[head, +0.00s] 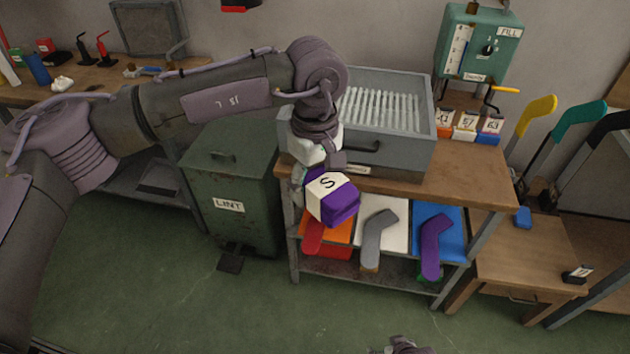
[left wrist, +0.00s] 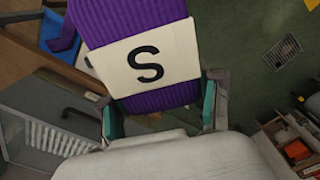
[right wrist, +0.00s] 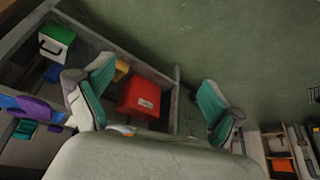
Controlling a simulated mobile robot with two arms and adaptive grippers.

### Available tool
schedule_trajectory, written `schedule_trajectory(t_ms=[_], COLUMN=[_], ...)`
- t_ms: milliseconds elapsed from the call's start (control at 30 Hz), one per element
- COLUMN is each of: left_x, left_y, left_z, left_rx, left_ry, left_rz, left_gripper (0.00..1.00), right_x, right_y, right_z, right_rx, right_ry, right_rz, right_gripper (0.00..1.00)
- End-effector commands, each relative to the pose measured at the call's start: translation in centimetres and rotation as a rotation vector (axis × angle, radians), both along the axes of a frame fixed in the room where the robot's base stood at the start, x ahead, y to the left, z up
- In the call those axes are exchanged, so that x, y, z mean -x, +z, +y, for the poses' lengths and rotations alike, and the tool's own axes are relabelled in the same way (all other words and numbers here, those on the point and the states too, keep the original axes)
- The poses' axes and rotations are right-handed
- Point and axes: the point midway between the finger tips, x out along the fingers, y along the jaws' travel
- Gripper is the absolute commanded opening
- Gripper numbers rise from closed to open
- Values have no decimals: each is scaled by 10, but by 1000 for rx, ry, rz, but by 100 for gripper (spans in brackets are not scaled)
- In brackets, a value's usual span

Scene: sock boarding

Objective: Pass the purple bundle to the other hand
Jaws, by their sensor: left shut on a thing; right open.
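The purple bundle (head: 335,199) has a cream band marked "S". My left gripper (head: 318,172) is shut on it and holds it up in front of the workbench. In the left wrist view the ribbed purple bundle (left wrist: 146,62) sits between the two teal-padded fingers (left wrist: 160,108). My right gripper shows only as a small part at the bottom edge of the head view (head: 408,346). In the right wrist view its teal-padded fingers (right wrist: 155,105) are wide apart with nothing between them. The purple bundle is not clearly visible in that view.
A workbench (head: 470,180) carries a grey tray unit (head: 385,150). Its lower shelf holds red, grey and purple sock shapes (head: 434,246). A green LINT bin (head: 228,190) stands left of it, and a low wooden table (head: 530,270) right. The green floor in front is clear.

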Motion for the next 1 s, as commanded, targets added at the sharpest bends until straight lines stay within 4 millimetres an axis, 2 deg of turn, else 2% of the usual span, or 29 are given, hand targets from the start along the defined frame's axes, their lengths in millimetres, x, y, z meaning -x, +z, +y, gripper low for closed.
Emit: schedule_trajectory(t_ms=[33, 200, 400, 500, 600, 700, 1000], left_x=[0, 0, 0, 0, 0, 0, 0], left_y=[0, 0, 0, 0, 0, 0, 0], left_z=[0, 0, 0, 0, 0, 0, 0], left_rx=[0, 0, 0, 0, 0, 0, 0], left_ry=[0, 0, 0, 0, 0, 0, 0], left_rz=[0, 0, 0, 0, 0, 0, 0], left_gripper=[26, 26, 26, 26, 26, 26, 26], right_x=[24, 102, 196, 231, 258, 272, 278], right_y=[-19, -69, -107, -117, -123, -125, -126], right_z=[-4, -17, -24, -26, -26, -26, -26], right_rx=[12, 52, 83, 93, 98, 101, 102], right_ry=[-7, -16, -10, -3, 1, 5, 6], right_rz=[38, 144, 258, 300, 331, 348, 354], right_gripper=[93, 93, 93, 93, 93, 93, 93])
